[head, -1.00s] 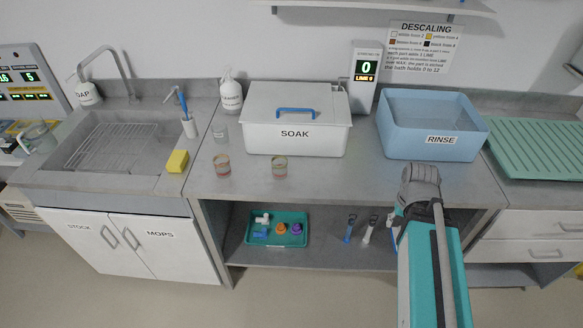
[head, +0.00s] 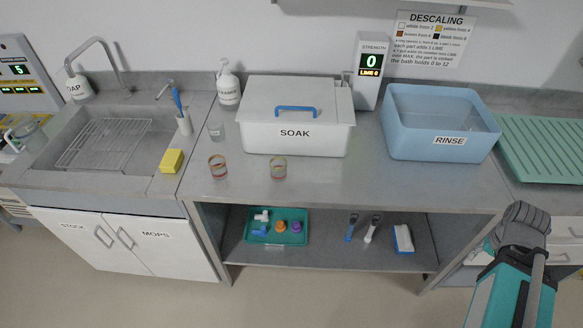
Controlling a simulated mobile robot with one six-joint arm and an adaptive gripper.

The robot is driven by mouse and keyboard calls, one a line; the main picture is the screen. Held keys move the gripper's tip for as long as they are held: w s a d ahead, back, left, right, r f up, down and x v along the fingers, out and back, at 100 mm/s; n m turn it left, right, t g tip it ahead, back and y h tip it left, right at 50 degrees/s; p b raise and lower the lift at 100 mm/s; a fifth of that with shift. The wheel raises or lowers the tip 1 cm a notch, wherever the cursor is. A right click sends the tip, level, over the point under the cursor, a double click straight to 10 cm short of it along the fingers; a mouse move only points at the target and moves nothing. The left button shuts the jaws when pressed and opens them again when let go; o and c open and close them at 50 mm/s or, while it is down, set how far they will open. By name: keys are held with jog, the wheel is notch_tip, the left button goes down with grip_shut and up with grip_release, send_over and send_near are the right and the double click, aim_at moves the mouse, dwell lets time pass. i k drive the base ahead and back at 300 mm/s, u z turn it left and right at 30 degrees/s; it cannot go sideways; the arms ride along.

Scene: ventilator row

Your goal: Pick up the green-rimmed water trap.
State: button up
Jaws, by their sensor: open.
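Two small clear cups with coloured bands stand upright on the counter in front of the soak bin. The right cup (head: 278,168) shows a greenish-yellow rim with a reddish band lower down. The left cup (head: 218,167) has an orange-red looking rim. They are small, so I cannot be sure which is the green-rimmed water trap. My gripper (head: 523,218) is at the lower right, in front of the counter's right part, far from both cups. It is open and holds nothing that I can see; its fingertips are hard to make out.
A clear cup (head: 216,131) stands farther back. The white soak bin (head: 300,145) and blue rinse tub (head: 405,143) stand behind. A yellow sponge (head: 172,161) lies by the sink (head: 85,180). A teal tray (head: 277,240) is on the lower shelf. The front counter is clear right of the cups.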

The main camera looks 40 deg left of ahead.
aim_at(278, 165)
jog(key=z, duration=0.35)
jog(key=k, duration=1.15)
jog(key=u, duration=1.45)
jog(key=i, duration=0.5)
jog(key=u, duration=0.1)
